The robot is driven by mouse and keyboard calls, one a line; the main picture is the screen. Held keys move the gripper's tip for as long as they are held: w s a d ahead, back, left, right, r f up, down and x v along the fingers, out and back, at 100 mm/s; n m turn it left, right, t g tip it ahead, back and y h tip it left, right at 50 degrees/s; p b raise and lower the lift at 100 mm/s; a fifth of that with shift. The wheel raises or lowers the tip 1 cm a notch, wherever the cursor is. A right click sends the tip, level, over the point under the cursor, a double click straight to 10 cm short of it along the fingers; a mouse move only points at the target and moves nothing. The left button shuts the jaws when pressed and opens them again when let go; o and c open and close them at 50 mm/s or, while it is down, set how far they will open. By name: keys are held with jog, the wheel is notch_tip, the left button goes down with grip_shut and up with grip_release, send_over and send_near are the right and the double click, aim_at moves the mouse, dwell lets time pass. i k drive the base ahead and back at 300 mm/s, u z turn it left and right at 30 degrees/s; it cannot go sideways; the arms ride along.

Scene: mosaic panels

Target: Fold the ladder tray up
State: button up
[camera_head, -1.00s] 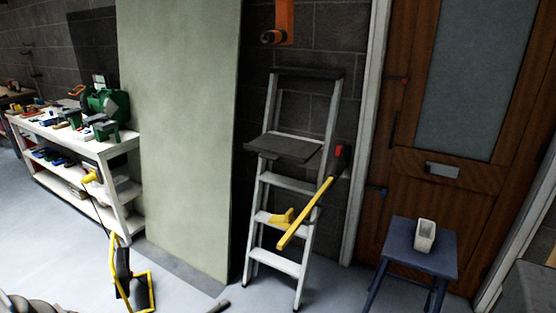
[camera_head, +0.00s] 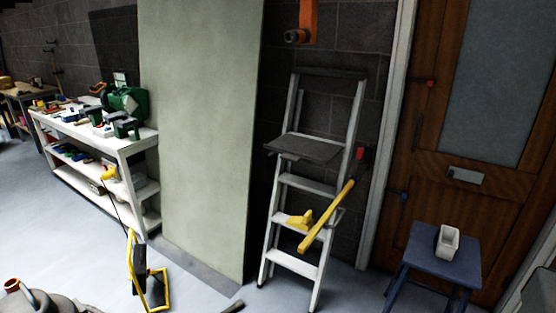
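The stepladder (camera_head: 272,222) stands upright in front of the dark block wall, with pale rails and several steps. Its tray (camera_head: 305,147) is a flat dark grey panel that sticks out roughly level toward the front, below the dark top of the ladder. Nothing is seen lying on the tray. A yellow bar (camera_head: 328,215) slants across the ladder's right side below the tray, with a red and dark part by its upper end. A small yellow piece (camera_head: 300,220) is at a lower step. My gripper is not in view.
A pale green panel (camera_head: 200,130) stands left of the ladder. A blue stool (camera_head: 440,255) bears a pale container (camera_head: 448,241) at right. A yellow and black frame (camera_head: 148,280) stands on the floor. An orange bracket (camera_head: 308,18) hangs above the ladder.

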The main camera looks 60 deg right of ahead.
aim_at(294, 148)
jog(key=i, duration=0.9)
jog(key=z, duration=0.05)
